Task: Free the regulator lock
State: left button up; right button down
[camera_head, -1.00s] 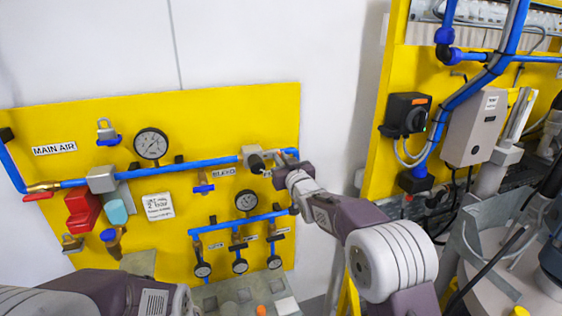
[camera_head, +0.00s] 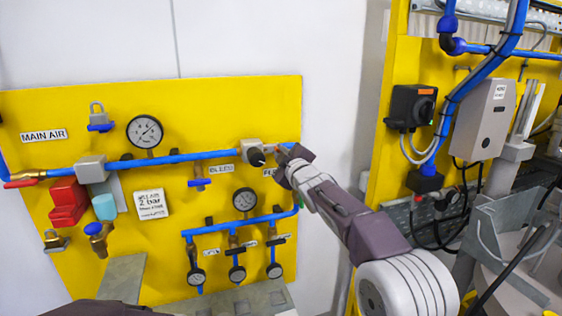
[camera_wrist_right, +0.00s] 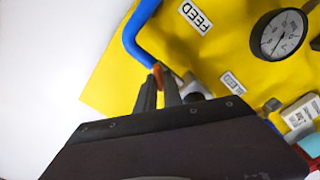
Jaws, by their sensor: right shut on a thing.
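The grey regulator (camera_head: 253,149) with a dark knob sits on the blue pipe at the right part of the yellow panel. My right gripper (camera_head: 280,156) is at the pipe's right end, just right of the knob. In the right wrist view its fingers (camera_wrist_right: 159,84) are close together around a small orange piece (camera_wrist_right: 158,72), mostly hidden between them. I cannot tell for certain whether this piece is the regulator lock. The regulator's grey body (camera_wrist_right: 191,90) is partly hidden behind the fingers there. My left gripper is out of view; only part of that arm shows at the bottom edge.
A round gauge (camera_head: 145,132), a red block (camera_head: 68,203) and two padlocks, one upper (camera_head: 98,117) and one lower (camera_head: 55,241), are on the left of the panel. Small gauges hang below on a lower pipe (camera_head: 238,224). A second yellow panel (camera_head: 392,165) stands at the right.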

jog(key=shift+f+n+b, duration=0.15)
jog(key=shift+n+b, duration=0.85)
jog(key=shift+n, duration=2.6)
jog(key=c, duration=1.6)
grip_release()
jog(key=shift+o, duration=0.6)
jog(key=shift+w, duration=0.15)
jog(key=b+v, duration=0.4)
jog(key=v, duration=0.5)
